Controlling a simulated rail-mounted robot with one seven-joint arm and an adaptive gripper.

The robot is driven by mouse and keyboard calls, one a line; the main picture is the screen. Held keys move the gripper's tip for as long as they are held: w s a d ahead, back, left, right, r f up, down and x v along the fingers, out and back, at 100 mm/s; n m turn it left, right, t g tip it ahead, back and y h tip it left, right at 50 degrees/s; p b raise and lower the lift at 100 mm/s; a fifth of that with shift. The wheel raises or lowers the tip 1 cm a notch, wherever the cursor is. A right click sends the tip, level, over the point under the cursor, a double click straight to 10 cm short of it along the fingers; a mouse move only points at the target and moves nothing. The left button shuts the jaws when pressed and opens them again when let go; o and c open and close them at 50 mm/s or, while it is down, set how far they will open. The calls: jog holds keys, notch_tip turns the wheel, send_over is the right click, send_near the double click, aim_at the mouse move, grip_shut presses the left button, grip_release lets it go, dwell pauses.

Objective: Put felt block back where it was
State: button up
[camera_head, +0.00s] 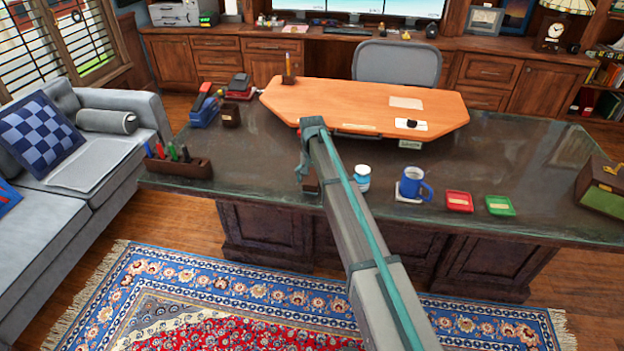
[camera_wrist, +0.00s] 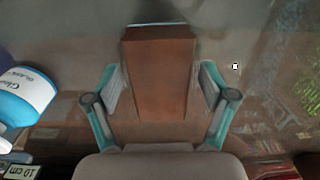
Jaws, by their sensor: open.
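A brown block with a darker top edge (camera_wrist: 160,70), which looks like the felt block, stands between my fingers in the wrist view. In the head view, a small brown part of it (camera_head: 311,185) shows below my gripper (camera_head: 306,165), at the near edge of the dark desk; my arm hides the rest. My gripper (camera_wrist: 161,88) is open, with one finger on each side of the block. I cannot tell whether either finger touches it.
A white and blue bottle (camera_head: 362,178) stands close to the right of my gripper; in the wrist view it is at left (camera_wrist: 25,95). Further right are a blue mug (camera_head: 412,185), a red pad (camera_head: 459,201) and a green pad (camera_head: 499,205). A pen tray (camera_head: 180,168) lies left on the desk (camera_head: 262,160).

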aim_at(312, 177)
notch_tip(312, 177, up, 12)
jog(key=b, duration=0.2)
jog(key=shift+r, duration=0.2)
dwell(0.5)
